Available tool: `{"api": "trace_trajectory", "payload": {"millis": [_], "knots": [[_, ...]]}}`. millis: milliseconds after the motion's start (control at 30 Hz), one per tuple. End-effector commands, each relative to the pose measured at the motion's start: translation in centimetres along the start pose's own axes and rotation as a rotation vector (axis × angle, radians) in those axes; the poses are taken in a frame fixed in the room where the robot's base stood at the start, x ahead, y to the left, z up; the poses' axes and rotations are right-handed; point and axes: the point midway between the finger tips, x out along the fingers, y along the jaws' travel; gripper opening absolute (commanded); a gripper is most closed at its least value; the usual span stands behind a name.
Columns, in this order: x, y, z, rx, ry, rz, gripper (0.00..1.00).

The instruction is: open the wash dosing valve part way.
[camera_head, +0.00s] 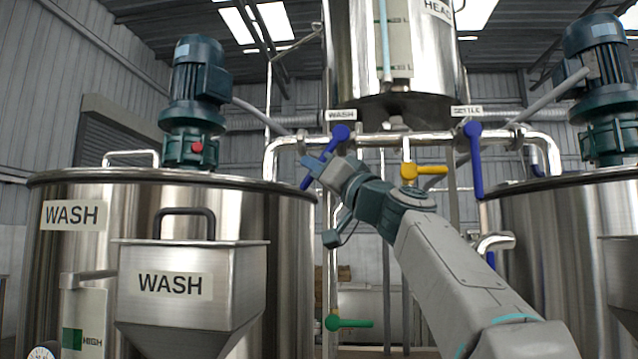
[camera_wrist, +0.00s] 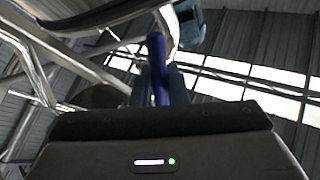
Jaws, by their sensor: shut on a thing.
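The wash dosing valve has a blue lever (camera_head: 339,133) below the small WASH tag (camera_head: 341,115) on the steel pipe. The lever slants down and to the left from its hub. My gripper (camera_head: 310,168) is shut on the lower part of this lever. In the wrist view the blue lever (camera_wrist: 157,68) runs upward from between my fingers (camera_wrist: 160,85). My fingers hide part of the lever's lower end. The large steel WASH tank (camera_head: 100,190) stands at the left.
A second blue lever (camera_head: 474,160) hangs straight down under the SETTLE tag (camera_head: 467,111). A yellow-handled valve (camera_head: 424,170) sits between them, and a green-handled valve (camera_head: 348,323) is low down. The head tank (camera_head: 440,60) is above. A WASH hopper (camera_head: 190,300) stands in front of the left tank.

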Motion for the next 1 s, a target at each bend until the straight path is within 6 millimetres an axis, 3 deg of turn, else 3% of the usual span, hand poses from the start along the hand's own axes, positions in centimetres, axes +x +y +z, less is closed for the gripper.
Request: {"api": "trace_trajectory", "payload": {"millis": [533,567,600,1000], "knots": [[0.14,-0.04,-0.01,0.011,0.015,0.001,0.0],[0.13,-0.04,-0.01,0.011,0.015,0.001,0.22],[0.13,-0.04,-0.01,0.01,0.015,0.001,0.32],[-0.58,-0.03,0.12,0.009,0.015,0.001,0.32]]}}
